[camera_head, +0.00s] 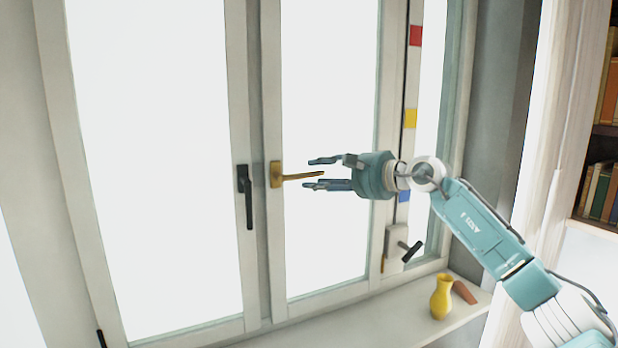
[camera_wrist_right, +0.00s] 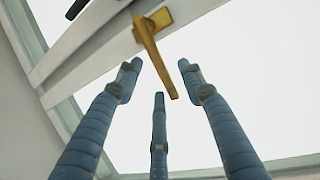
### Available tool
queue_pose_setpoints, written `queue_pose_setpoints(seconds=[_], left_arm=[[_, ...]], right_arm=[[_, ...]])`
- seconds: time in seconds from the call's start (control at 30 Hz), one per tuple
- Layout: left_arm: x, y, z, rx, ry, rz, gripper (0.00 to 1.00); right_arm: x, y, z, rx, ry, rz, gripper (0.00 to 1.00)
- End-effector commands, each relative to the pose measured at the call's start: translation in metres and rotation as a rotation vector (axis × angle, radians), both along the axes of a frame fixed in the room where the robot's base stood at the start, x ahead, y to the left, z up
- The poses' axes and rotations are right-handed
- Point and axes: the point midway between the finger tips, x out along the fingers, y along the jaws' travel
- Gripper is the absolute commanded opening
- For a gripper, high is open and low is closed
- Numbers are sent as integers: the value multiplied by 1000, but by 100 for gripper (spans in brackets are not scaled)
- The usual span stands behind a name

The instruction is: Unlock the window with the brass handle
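The brass handle (camera_head: 300,177) is on the frame of the middle window, its lever pointing right, roughly level. My right gripper (camera_head: 318,173) is open, its fingers pointing left on either side of the lever's free end. In the right wrist view the brass handle (camera_wrist_right: 152,48) shows ahead, with its lever end between the spread fingertips of my right gripper (camera_wrist_right: 158,82). I see no finger closed on it; contact cannot be told. The window (camera_head: 325,130) looks closed. My left gripper is not in view.
A black handle (camera_head: 246,195) hangs down on the left window's frame, close to the brass one. Another dark handle (camera_head: 410,250) is at lower right. A yellow vase (camera_head: 441,297) and a brown object (camera_head: 464,292) are on the sill (camera_head: 380,325). A bookshelf (camera_head: 600,228) is at right.

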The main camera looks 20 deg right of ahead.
Motion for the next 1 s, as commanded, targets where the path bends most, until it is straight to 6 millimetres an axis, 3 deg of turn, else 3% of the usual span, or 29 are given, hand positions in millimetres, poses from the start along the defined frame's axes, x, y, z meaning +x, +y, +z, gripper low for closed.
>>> queue_pose_setpoints(seconds=[0.2, 0.4, 1.0], left_arm=[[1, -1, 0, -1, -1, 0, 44], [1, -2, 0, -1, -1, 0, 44], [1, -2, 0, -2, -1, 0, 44]], right_arm=[[-43, -21, 8, -3, 1, -2, 39], [-67, -31, 14, -2, 0, -2, 39], [-73, -33, 16, 0, -1, 0, 39]])
